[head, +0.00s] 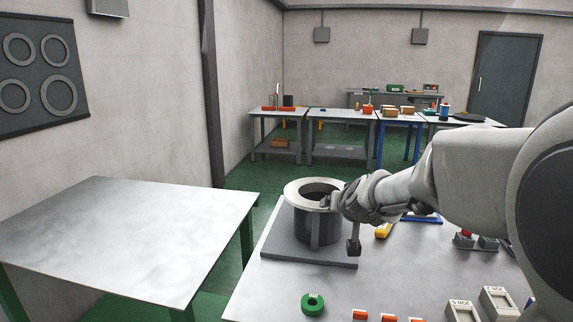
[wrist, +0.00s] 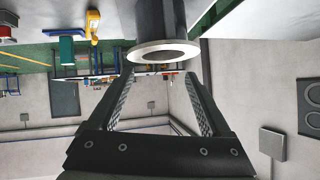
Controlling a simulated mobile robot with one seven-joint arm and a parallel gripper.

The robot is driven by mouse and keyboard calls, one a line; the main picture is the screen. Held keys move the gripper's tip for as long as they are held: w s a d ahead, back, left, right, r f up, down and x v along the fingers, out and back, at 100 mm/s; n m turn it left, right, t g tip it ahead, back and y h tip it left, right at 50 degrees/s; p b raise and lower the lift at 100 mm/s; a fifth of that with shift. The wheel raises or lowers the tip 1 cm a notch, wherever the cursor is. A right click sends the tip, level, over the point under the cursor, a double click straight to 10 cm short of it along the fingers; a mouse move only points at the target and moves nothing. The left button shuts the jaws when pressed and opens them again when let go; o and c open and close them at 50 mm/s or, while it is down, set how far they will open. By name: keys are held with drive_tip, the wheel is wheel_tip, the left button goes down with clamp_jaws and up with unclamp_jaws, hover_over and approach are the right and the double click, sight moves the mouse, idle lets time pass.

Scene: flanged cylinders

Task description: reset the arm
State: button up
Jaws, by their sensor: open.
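A dark flanged cylinder (head: 315,215) with a pale ring flange on top stands upright on a grey base plate (head: 300,249) on the near right table. In the wrist view, which looks upside down, the flanged cylinder (wrist: 164,52) shows at the top, beyond and between the finger tips. My gripper (head: 340,222) is beside the cylinder on its right in the head view and overlaps its edge there. In the wrist view my gripper (wrist: 158,80) has its two ridged fingers spread with nothing between them. Whether a finger touches the cylinder I cannot tell.
A green ring (head: 312,304), orange blocks (head: 360,314) and grey labelled blocks (head: 499,303) lie on the near table. A yellow item (head: 384,230) lies behind my arm. The left table (head: 125,235) is bare. Cluttered benches stand at the back.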

drive_tip(key=s+a+r+n+g+y+p, duration=0.15)
drive_tip(key=s+r, duration=0.25)
drive_tip(key=s, duration=1.1)
drive_tip(key=s+d+g+h+p, duration=0.1)
drive_tip(key=s+g, duration=0.1)
drive_tip(key=s, duration=0.7)
drive_tip(key=s+d+f+g+h+p, duration=0.1)
drive_tip(key=s+d+g, duration=0.1)
drive_tip(key=s, duration=0.7)
drive_tip(key=shift+s+f+p, duration=0.2)
drive_tip(key=shift+f+p, duration=0.1)
drive_tip(key=shift+p, duration=0.1)
